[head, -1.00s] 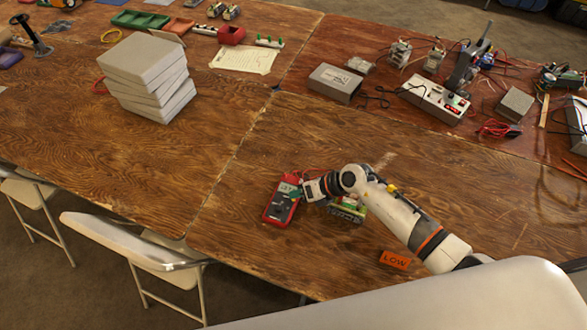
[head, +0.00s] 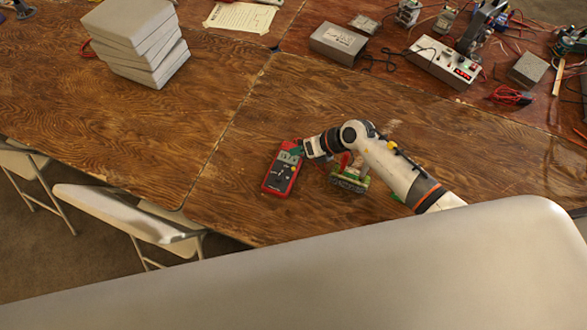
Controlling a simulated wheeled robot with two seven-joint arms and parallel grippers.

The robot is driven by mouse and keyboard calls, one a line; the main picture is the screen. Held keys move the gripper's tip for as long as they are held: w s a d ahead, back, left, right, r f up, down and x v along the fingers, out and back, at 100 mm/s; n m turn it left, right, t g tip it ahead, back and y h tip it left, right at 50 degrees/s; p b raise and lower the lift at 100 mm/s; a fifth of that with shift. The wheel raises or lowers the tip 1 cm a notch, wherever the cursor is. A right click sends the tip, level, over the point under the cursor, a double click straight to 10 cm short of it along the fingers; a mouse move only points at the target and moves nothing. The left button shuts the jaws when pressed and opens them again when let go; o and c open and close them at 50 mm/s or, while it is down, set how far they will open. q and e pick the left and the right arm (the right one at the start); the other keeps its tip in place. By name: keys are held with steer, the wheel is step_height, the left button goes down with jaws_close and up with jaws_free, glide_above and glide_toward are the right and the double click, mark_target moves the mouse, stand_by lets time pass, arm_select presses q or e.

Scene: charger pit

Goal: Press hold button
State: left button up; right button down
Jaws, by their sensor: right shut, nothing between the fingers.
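A red multimeter (head: 283,171) with a dark face lies on the wooden table, left of my right arm. Its hold button is too small to make out. My right gripper (head: 299,149) is shut and empty at the multimeter's upper right end, over or against it; I cannot tell whether it touches. Part of the meter's top end is hidden by the gripper. My left gripper is not in view.
A small green and red device (head: 349,176) sits under my right forearm. Stacked grey blocks (head: 135,40) stand at the upper left. A grey box (head: 338,43) and a powered unit with red display (head: 446,62) stand at the back. The table left of the meter is clear.

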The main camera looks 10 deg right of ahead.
mark_target(292, 168)
step_height(292, 168, down, 6)
steer(key=b, duration=0.5)
steer(key=shift+f, duration=0.5)
stand_by(1.3)
steer(key=shift+f+b, duration=0.4)
steer(key=shift+b, duration=0.1)
steer(key=shift+s+f+b, duration=0.35)
steer(key=shift+f+b, duration=0.05)
steer(key=shift+f, duration=0.3)
steer(key=shift+w+d, duration=0.1)
steer(key=shift+w, duration=0.05)
stand_by(0.4)
steer(key=shift+r, duration=0.1)
steer(key=shift+w+r+p, duration=0.15)
steer(key=shift+r+p, duration=0.35)
steer(key=shift+r, duration=0.05)
steer(key=shift+w+r+p, duration=0.15)
steer(key=shift+r+p, duration=0.35)
